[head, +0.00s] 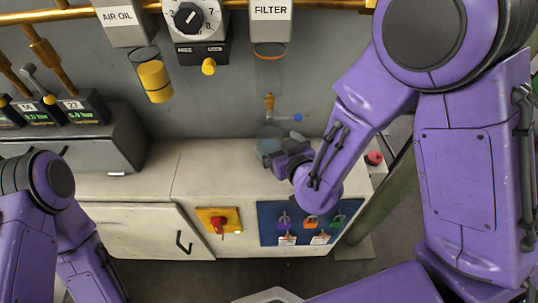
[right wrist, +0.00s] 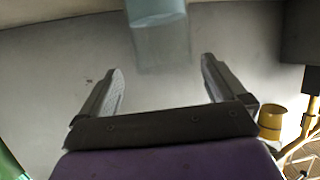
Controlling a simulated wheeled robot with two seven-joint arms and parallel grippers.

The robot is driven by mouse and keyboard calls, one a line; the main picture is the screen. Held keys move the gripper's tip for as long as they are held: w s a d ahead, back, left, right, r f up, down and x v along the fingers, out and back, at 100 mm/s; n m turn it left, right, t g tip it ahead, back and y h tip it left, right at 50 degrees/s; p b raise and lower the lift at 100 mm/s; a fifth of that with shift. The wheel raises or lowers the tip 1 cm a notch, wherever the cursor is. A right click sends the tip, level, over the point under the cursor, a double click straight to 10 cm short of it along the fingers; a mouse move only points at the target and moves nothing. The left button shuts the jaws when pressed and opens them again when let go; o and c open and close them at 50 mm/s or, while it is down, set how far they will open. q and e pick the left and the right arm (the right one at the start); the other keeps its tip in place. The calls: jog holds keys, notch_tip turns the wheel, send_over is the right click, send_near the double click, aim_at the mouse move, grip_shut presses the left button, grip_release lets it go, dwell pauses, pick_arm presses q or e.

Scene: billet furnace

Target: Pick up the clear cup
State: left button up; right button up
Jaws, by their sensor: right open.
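The clear cup (head: 267,142) stands on the pale cabinet top, below the filter, in the head view. In the right wrist view the clear cup (right wrist: 160,38) is at the top middle, ahead of the fingers. My right gripper (head: 277,157) is at the cup's near right side and covers part of it. In the right wrist view my right gripper (right wrist: 162,68) has its two fingers spread wide, with nothing held between them. My left arm shows at the lower left of the head view, but its gripper is not visible.
The filter (head: 270,70) with its clear bowl and brass drain hangs above the cup. A blue-handled valve (head: 297,117) sticks out nearby. A red button (head: 374,158) is to the right. The cabinet top (head: 205,165) left of the cup is clear.

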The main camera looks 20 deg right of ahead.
aim_at(265, 132)
jog(key=x, duration=0.4)
jog(key=shift+a+f+p, duration=0.2)
jog(key=shift+a+p, duration=0.1)
jog(key=shift+p, duration=0.05)
jog(key=shift+w+f, duration=0.2)
jog(key=shift+w, duration=0.2)
jog(key=shift+s, duration=0.15)
jog(key=c, duration=1.1)
jog(key=shift+r, duration=0.15)
jog(key=shift+c, duration=0.2)
